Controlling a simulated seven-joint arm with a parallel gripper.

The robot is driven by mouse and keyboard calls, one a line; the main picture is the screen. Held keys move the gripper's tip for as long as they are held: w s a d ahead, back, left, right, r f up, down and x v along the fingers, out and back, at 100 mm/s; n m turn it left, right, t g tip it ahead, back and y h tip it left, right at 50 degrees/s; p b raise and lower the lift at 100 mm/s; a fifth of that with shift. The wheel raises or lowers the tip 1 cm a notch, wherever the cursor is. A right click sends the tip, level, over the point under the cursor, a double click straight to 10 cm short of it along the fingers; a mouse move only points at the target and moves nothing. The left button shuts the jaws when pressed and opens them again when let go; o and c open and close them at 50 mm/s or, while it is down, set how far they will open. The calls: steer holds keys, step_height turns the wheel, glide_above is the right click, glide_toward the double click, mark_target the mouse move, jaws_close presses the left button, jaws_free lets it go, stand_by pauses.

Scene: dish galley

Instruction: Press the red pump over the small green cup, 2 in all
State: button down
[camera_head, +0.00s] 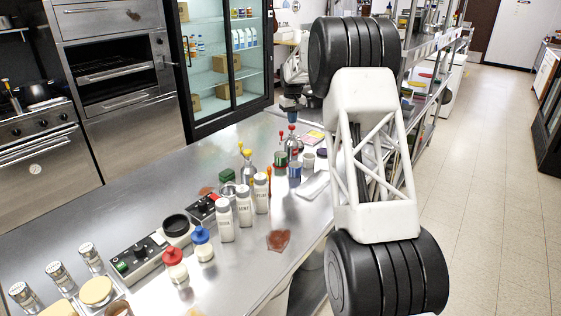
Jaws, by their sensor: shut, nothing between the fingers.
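The red pump (291,128) tops a bottle at the far end of the steel counter, partly crowded by other things. My gripper (292,117) points down just above the red pump, its fingers shut and empty. Whether the fingertips touch the pump is too small to tell. A small green cup (280,167) stands in front of the pump bottle, next to a small blue cup (295,171). What is inside the green cup cannot be seen.
A yellow-topped pump bottle (247,165) stands left of the cups, near a green block (227,176). White shakers (244,206) and a switch box (136,258) stand nearer. The counter's left side (130,195) is clear.

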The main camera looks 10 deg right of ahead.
steer(key=shift+f, duration=1.35)
steer(key=shift+r, duration=1.9)
